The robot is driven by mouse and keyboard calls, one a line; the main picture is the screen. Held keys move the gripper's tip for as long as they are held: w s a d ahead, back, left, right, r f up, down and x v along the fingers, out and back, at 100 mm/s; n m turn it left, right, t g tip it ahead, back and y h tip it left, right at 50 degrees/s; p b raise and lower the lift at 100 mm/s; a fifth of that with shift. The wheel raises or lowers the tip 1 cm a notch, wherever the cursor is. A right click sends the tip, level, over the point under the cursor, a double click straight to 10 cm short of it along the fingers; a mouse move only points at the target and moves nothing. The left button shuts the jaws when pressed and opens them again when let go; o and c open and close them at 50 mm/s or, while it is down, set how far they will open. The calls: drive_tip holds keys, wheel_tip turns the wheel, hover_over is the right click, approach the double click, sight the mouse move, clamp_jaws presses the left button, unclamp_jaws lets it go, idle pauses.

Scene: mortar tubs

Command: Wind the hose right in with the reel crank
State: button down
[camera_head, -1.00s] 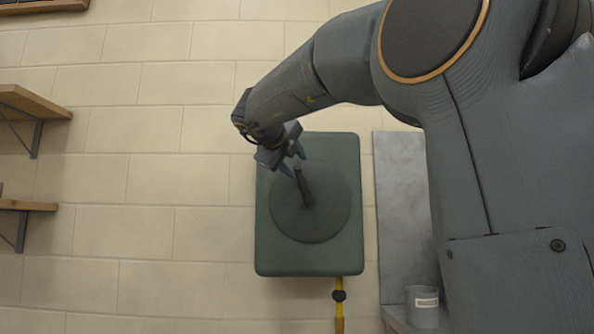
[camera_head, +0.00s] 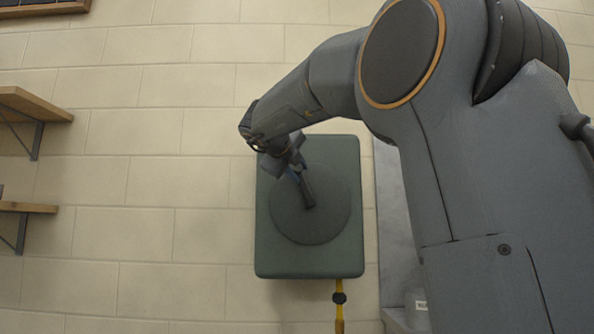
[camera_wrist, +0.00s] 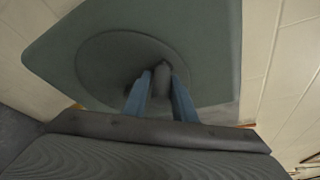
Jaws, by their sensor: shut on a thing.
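The green hose reel (camera_head: 282,256) is a box on the wall with a round disc (camera_head: 325,226) on its front. The dark crank handle (camera_head: 309,196) sticks out near the middle of the disc. My gripper (camera_head: 300,178) is shut on the crank handle. In the wrist view, the blue fingers of my gripper (camera_wrist: 161,95) stand on both sides of the handle (camera_wrist: 161,74) in front of the disc (camera_wrist: 105,66). The yellow hose (camera_head: 339,322) hangs below the reel, with a black stopper (camera_head: 339,298) just under the box.
Wooden shelves on brackets (camera_head: 35,104) are on the wall at the left. A grey panel (camera_head: 393,225) stands right of the reel, partly behind my arm. A labelled cup (camera_head: 420,307) is mostly hidden by my arm. The wall left of the reel is clear.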

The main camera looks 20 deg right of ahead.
drive_tip(key=shift+d+r, duration=0.1)
drive_tip(key=shift+r, duration=0.15)
drive_tip(key=shift+s+d+r+m+p, duration=0.25)
drive_tip(key=shift+d+r+m+p, duration=0.1)
drive_tip(key=shift+p, duration=0.65)
drive_tip(key=d+m+p, duration=0.1)
drive_tip(key=p, duration=0.1)
drive_tip(key=d+m+y+p, duration=0.1)
drive_tip(key=p, duration=0.2)
drive_tip(key=s+d+m+y+p, duration=0.1)
drive_tip(key=p, duration=0.2)
drive_tip(key=shift+s+d+r, duration=0.1)
drive_tip(key=shift+r, duration=0.2)
drive_tip(key=c, duration=1.8)
unclamp_jaws()
drive_tip(key=shift+o, duration=1.2)
drive_tip(key=shift+d+f, duration=0.1)
drive_tip(key=shift+d, duration=0.1)
drive_tip(key=shift+a+f, duration=0.2)
drive_tip(key=shift+f, duration=0.05)
